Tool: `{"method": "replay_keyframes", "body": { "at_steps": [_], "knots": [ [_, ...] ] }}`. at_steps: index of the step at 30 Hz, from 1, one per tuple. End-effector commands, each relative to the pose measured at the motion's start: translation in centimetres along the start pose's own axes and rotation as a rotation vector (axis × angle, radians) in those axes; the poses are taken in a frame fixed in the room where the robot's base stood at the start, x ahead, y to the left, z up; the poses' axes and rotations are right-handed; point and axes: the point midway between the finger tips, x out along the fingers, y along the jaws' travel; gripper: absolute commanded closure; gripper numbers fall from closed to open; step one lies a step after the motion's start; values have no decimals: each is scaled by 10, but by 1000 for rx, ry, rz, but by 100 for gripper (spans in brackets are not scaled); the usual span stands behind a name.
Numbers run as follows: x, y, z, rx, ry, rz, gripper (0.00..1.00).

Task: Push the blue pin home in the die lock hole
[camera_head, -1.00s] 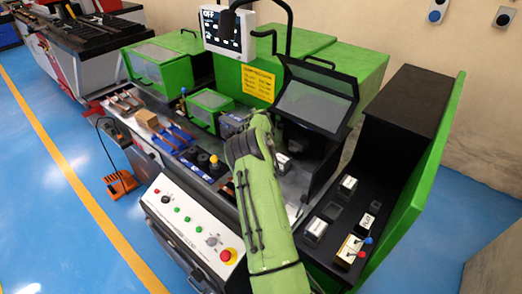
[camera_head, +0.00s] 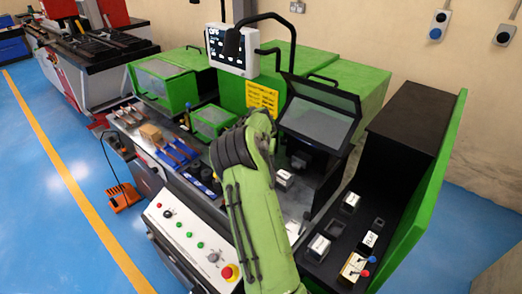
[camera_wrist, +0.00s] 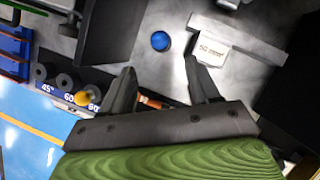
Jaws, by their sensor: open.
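The blue pin (camera_wrist: 160,41) shows in the wrist view as a round blue knob seen from above on the grey metal bed. My gripper (camera_wrist: 159,68) is open, with one finger on each side of the line to the knob. The knob appears just beyond the fingertips, with nothing between the jaws. How deep the pin sits cannot be told, and its hole is hidden under the knob. A light grey die block (camera_wrist: 215,40) with lettering lies right of it, close to the right finger. In the head view my arm hides this spot.
A yellow-topped knob (camera_wrist: 83,98) stands by several round dies, with 45 and 60 marked, at left. A dark panel (camera_wrist: 108,30) rises left of the pin. In the head view a raised clear guard (camera_head: 318,110) and green housings stand behind my arm.

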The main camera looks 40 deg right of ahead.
Motion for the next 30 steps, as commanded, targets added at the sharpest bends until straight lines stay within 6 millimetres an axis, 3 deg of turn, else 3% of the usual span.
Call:
{"method": "replay_keyframes", "body": {
  "at_steps": [3, 9, 30],
  "knots": [
    [-32, 1, 0, -1, -2, 1, 39],
    [-58, 0, 0, 0, 0, 0, 39],
    [-62, 1, 0, 8, 0, 2, 39]
  ]
}}
